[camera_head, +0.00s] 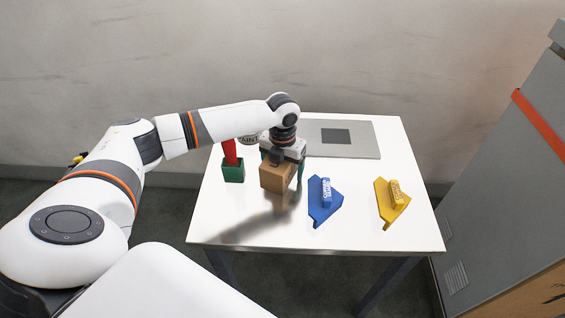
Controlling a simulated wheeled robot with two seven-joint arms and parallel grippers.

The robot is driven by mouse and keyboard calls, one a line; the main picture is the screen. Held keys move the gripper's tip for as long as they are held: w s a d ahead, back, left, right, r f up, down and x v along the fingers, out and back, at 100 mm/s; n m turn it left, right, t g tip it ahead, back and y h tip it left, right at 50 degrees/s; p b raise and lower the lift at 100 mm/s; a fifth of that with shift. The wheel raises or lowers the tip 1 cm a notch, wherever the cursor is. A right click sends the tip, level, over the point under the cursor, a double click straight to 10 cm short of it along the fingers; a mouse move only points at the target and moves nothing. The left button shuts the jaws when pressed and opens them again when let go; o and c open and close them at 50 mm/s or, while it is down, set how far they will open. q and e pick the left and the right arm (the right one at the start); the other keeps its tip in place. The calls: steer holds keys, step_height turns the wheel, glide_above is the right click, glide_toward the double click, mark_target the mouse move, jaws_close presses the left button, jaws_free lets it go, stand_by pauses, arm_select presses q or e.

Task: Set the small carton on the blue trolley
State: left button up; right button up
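The small carton (274,179) is a brown box left of the table's middle. My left gripper (285,162) points down at it from above, with a finger beside its right side. The gripper hides part of the carton's top and back, and I cannot tell whether the fingers press on it. I cannot tell whether the carton rests on the table or is slightly raised. A blue angular piece (322,212) with a labelled blue block on it lies to the right, apart from the carton; it is the only blue thing in view. My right gripper is not in view.
The white table (365,235) also holds a green holder with a red upright part (233,172), a yellow angular piece (389,208) with a labelled block, and a grey plate (362,147) with a dark square. A grey cabinet (500,185) stands to the right. The front is clear.

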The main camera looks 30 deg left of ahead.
arm_select(q)
steer(key=c, duration=1.3)
steer(key=shift+r, duration=0.2)
steer(key=shift+c, duration=0.8)
